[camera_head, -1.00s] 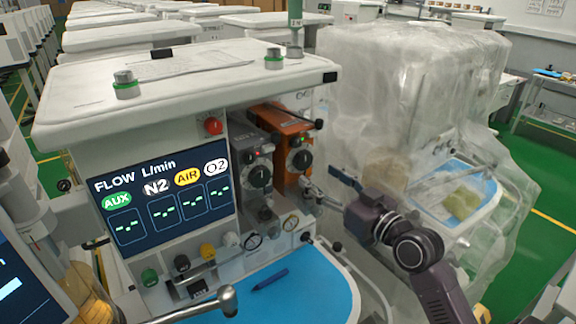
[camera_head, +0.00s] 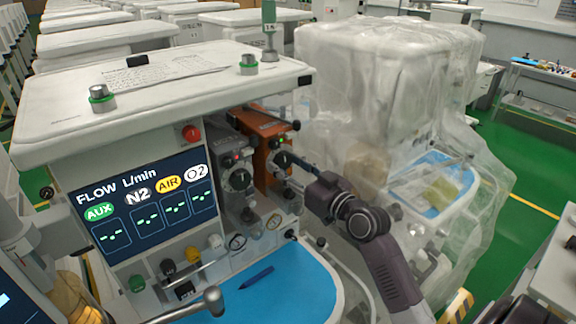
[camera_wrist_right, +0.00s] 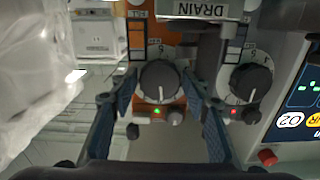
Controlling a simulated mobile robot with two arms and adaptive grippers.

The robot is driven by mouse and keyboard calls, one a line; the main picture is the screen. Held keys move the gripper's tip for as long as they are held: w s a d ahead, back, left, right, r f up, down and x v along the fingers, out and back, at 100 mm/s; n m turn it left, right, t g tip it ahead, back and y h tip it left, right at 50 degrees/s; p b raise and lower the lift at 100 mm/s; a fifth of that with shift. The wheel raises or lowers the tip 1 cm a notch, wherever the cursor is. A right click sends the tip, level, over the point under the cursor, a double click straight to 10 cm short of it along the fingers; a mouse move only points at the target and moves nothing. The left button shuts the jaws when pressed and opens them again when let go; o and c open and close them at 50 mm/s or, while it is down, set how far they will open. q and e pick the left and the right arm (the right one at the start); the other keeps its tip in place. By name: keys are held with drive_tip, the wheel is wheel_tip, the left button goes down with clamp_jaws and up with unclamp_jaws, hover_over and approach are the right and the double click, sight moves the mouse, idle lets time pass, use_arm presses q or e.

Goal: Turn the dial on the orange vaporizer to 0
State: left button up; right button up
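The orange vaporizer (camera_head: 261,177) stands on the anaesthesia cart, right of a grey vaporizer (camera_head: 222,150). Its black dial (camera_head: 283,160) has a white mark and also shows in the wrist view (camera_wrist_right: 160,82), above a lit green light. My right gripper (camera_head: 301,163) reaches in from the right at this dial. In the wrist view my right gripper (camera_wrist_right: 158,88) is open, with one finger on each side of the dial. Whether the fingers touch the dial I cannot tell. My left gripper is not in view.
The grey vaporizer's dial (camera_wrist_right: 250,83) is close beside the right finger in the wrist view. A flow screen (camera_head: 145,205) is at the left. A pen (camera_head: 257,277) lies on the blue worktop (camera_head: 300,285). A plastic-covered cart (camera_head: 400,80) stands at the right.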

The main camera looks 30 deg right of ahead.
drive_tip(key=c, duration=0.7)
drive_tip(key=shift+o, duration=0.2)
drive_tip(key=shift+m, duration=0.7)
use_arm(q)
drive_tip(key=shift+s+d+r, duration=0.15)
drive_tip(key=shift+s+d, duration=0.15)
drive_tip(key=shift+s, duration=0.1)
use_arm(e)
drive_tip(key=o, duration=1.2)
drive_tip(key=shift+c, duration=0.2)
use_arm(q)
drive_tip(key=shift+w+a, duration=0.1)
use_arm(e)
drive_tip(key=s+d, duration=0.1)
drive_tip(key=s, duration=1.1)
